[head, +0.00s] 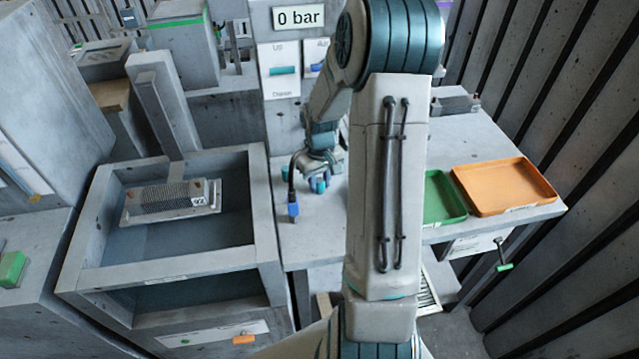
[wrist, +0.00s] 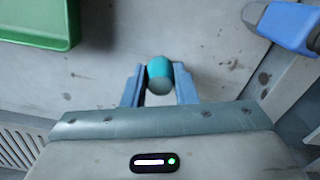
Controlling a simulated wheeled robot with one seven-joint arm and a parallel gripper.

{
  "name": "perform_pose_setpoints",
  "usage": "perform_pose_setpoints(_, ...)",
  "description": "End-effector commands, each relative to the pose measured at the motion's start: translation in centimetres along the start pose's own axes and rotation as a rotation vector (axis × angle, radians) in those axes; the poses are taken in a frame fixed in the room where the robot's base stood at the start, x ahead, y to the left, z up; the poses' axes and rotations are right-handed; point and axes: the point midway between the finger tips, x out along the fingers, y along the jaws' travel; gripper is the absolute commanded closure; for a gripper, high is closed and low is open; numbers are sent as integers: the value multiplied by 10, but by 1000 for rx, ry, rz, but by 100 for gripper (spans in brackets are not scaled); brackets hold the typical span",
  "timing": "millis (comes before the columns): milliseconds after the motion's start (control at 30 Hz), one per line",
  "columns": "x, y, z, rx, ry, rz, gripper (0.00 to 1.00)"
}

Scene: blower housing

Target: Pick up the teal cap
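The teal cap (wrist: 159,72) is a small round cylinder between the fingertips of my gripper (wrist: 160,82) in the wrist view. The two blue-grey fingers lie close against its left and right sides, with no clear gap, and look shut on it. In the head view my gripper (head: 319,184) points down at the grey table (head: 325,235), with a little teal showing between its blue fingers. The cap is mostly hidden there. Whether it is clear of the table top I cannot tell.
A blue-ended black part (head: 293,210) stands left of my gripper. A green tray (head: 445,198) and an orange tray (head: 505,185) lie to the right. A grey basin (head: 165,265) with a finned block (head: 170,201) is at left. A sign reads 0 bar (head: 298,18).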

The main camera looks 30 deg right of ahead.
Motion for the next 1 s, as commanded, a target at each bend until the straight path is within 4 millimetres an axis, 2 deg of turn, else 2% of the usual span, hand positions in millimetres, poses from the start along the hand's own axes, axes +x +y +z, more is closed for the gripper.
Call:
perform_pose_setpoints(467,-5,0,0,1,1,1,96)
perform_pose_setpoints(667,-24,1,0,1,4,2,96)
perform_pose_setpoints(767,-43,1,-1,2,5,4,96)
perform_pose_setpoints(1000,-68,6,46,4,4,4,96)
